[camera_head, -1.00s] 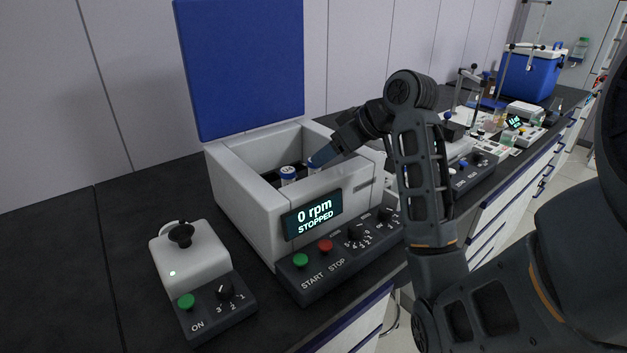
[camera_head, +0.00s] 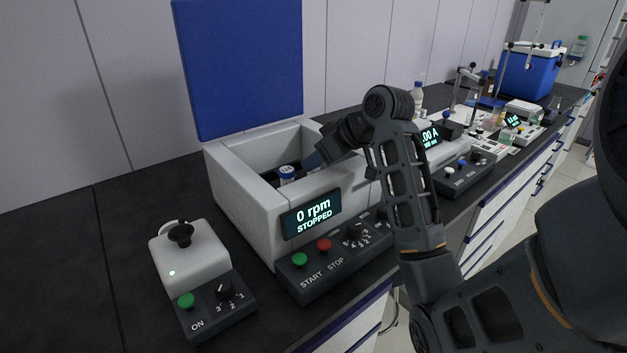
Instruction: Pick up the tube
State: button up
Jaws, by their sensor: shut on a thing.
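The open centrifuge (camera_head: 240,187) is a white box whose display reads 0 rpm, STOPPED. One blue-capped white tube (camera_head: 287,174) stands in its chamber, left of my gripper (camera_head: 314,162). My gripper reaches down into the chamber from the right, tilted, and is shut on a second tube. That tube is almost wholly hidden by the fingers and the centrifuge's front wall, so I cannot tell whether it has left its slot.
The raised blue lid (camera_head: 240,70) stands behind the chamber. A small mixer (camera_head: 190,262) with a black cup stands at the front left. To the right are a power-supply-like device (camera_head: 462,150), a bottle (camera_head: 418,95) and a blue cooler box (camera_head: 530,75).

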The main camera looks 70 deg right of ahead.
grip_shut()
jog(key=shift+r, duration=0.15)
